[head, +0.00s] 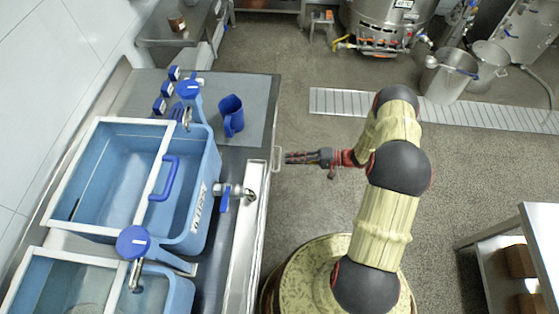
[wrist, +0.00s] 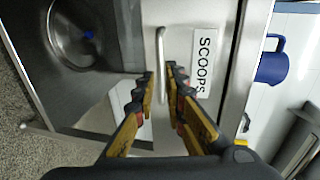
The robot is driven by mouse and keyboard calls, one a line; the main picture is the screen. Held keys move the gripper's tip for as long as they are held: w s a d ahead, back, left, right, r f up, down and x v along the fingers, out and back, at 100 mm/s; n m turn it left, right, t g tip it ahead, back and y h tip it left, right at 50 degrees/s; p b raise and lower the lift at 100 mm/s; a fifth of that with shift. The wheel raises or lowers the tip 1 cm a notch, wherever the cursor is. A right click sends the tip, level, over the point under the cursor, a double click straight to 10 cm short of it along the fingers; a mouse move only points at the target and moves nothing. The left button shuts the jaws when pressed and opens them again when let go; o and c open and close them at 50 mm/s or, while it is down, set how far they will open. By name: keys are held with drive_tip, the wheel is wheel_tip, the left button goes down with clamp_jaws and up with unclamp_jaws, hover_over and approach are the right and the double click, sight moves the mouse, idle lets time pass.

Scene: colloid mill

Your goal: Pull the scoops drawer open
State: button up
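The scoops drawer shows in the wrist view as a pale metal front (wrist: 200,120) with a white "SCOOPS" label (wrist: 205,62). Its slim bar handle (wrist: 161,65) runs up and down the picture beside the label. In the head view the handle (head: 276,158) stands out from the counter's front edge. My gripper (wrist: 160,75) is open, with one finger on each side of the handle's lower part. Small gaps show between the fingers and the bar. In the head view my gripper (head: 288,158) points left at the handle, its tips close to it.
Blue water baths (head: 205,165) with taps stand on the counter at left. A blue jug (head: 231,115) stands on the counter behind the handle. A patterned round drum top (head: 310,280) is below my arm. Grey floor (head: 300,210) lies open in front of the counter.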

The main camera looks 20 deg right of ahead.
drive_tip(key=shift+b+x, duration=0.4)
drive_tip(key=shift+x, duration=2.3)
clamp_jaws()
drive_tip(key=f+b+v, duration=0.2)
drive_tip(key=b+v, duration=0.1)
drive_tip(key=v, duration=0.9)
drive_tip(key=d+f+b+v, duration=0.1)
drive_tip(key=f+b+v, duration=0.1)
drive_tip(key=v, duration=1.1)
drive_tip(key=shift+s+f+b, duration=0.35)
drive_tip(key=shift+f+b, duration=0.05)
drive_tip(key=shift+f, duration=0.35)
unclamp_jaws()
drive_tip(key=shift+r, duration=0.1)
